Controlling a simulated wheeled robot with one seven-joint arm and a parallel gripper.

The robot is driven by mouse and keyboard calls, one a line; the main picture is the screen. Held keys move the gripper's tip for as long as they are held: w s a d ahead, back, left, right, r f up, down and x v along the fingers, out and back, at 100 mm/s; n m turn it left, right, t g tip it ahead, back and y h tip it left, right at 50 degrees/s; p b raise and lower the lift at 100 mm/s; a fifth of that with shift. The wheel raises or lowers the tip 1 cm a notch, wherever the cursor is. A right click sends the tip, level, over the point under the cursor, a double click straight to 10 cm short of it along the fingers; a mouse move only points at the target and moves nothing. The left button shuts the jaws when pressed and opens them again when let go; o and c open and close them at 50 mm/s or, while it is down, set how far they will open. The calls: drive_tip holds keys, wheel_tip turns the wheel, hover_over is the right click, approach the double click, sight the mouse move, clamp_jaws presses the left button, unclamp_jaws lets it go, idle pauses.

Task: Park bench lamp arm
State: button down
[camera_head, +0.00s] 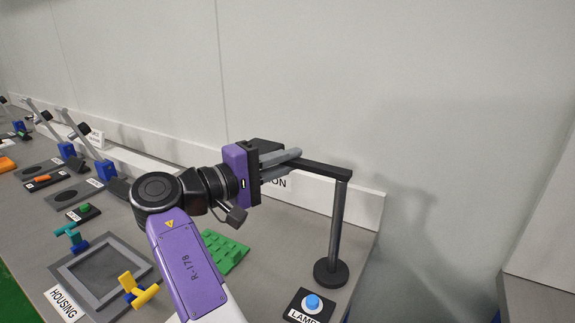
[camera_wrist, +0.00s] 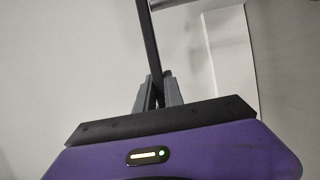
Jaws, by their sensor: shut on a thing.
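The bench lamp has a dark upright post (camera_head: 338,230) on a round black base (camera_head: 331,273) at the bench's right end. Its black horizontal lamp arm (camera_head: 325,170) reaches left from the top of the post. My gripper (camera_head: 292,156) is shut on the lamp arm near its left part. In the wrist view, the lamp arm (camera_wrist: 150,50) runs up and away from between the grey fingers of my gripper (camera_wrist: 158,92). The arm's far left end is hidden behind my gripper. A blue button (camera_head: 312,302) on a black box labelled "LAMP" stands in front of the base.
Blue-based lever stands (camera_head: 104,168) line the back left. A white wall rises behind; a gap lies right of the bench.

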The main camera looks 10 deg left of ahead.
drive_tip(key=shift+w+r, duration=0.1)
drive_tip(key=shift+w, duration=0.05)
drive_tip(key=c, duration=1.4)
unclamp_jaws()
drive_tip(key=shift+d, duration=0.1)
drive_tip(key=shift+c, duration=0.2)
drive_tip(key=shift+f, duration=0.2)
drive_tip(key=v, duration=0.7)
drive_tip(key=shift+s+a, duration=0.25)
drive_tip(key=shift+a, duration=0.1)
